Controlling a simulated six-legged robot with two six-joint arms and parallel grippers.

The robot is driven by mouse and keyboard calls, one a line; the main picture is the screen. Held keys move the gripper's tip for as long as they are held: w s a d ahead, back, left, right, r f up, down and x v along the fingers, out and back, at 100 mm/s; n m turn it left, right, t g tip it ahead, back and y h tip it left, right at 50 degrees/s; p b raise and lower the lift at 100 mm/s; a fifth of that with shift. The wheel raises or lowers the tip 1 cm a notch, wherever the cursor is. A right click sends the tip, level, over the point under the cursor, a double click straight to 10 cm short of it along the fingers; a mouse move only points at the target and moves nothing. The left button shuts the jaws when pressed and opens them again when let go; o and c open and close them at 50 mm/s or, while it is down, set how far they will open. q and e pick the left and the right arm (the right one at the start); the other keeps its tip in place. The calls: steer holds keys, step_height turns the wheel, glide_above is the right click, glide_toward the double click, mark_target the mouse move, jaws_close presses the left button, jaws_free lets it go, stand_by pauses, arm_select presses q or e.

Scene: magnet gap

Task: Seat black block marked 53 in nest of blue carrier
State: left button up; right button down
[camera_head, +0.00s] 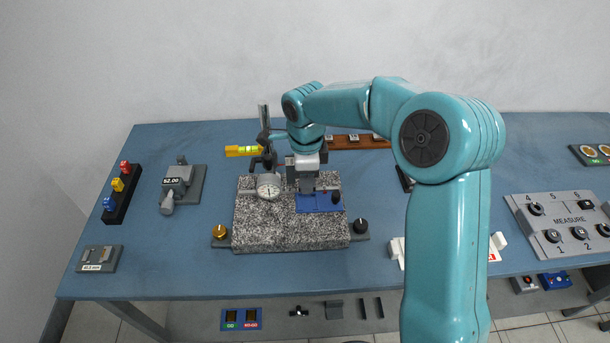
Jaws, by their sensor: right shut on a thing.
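My right gripper (307,186) reaches down from above over the carrier's left part. It is shut on a small dark piece, apparently the black block, mostly hidden by the fingers; no number is readable on it. The nest is hidden under the gripper, and I cannot tell whether the block touches the carrier. My left gripper is not in view.
The speckled granite plate (290,233) carries a dial gauge (268,186) close left of the gripper. A brown rail (344,143) with marked pieces stands behind. A grey MEASURE panel (560,222) is at right.

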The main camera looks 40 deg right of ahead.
mark_target(306, 202)
steer(key=shift+w+f, duration=0.1)
steer(key=shift+f, duration=0.3)
steer(key=shift+s+d+f+b, duration=0.1)
steer(key=shift+s+f+b, duration=0.1)
steer(key=shift+f+b, duration=0.3)
steer(key=shift+s+f+b, duration=0.15)
steer(key=shift+f+b, duration=0.25)
steer(key=shift+b, duration=0.15)
steer(key=shift+w+f+b, duration=0.15)
steer(key=shift+f+b, duration=0.3)
steer(key=shift+f, duration=0.15)
steer(key=shift+w+f+b, duration=0.15)
steer(key=shift+f+b, duration=0.25)
steer(key=shift+f, duration=0.15)
steer(key=shift+s+f, duration=0.15)
steer(key=shift+f, duration=0.1)
steer(key=shift+f+b, duration=0.15)
steer(key=shift+b, duration=0.25)
